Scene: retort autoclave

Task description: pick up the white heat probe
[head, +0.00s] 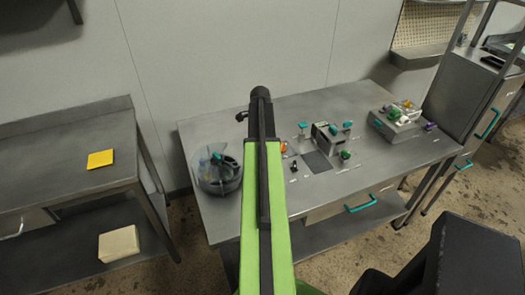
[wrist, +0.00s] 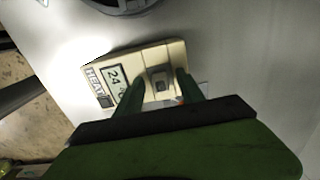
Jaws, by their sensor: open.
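The white heat probe (wrist: 150,62) shows in the wrist view as a cream-white slab, marked HEAT, with a small display reading 24. It lies tilted in the picture on a grey surface. My gripper (wrist: 161,77) is open, with its two dark green fingers over the probe. A small grey square on the probe shows between the fingertips. I cannot tell whether the fingers touch the probe. The gripper body covers the picture below the probe. In the head view I cannot make out the probe; my green arm covers part of the table.
A clear round container (head: 230,178) with things in it stands at the steel table's left end. Several small devices (head: 322,135) stand mid-table, and a grey box (head: 392,124) stands to the right. Another steel bench (head: 60,150) is at left, across a floor gap.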

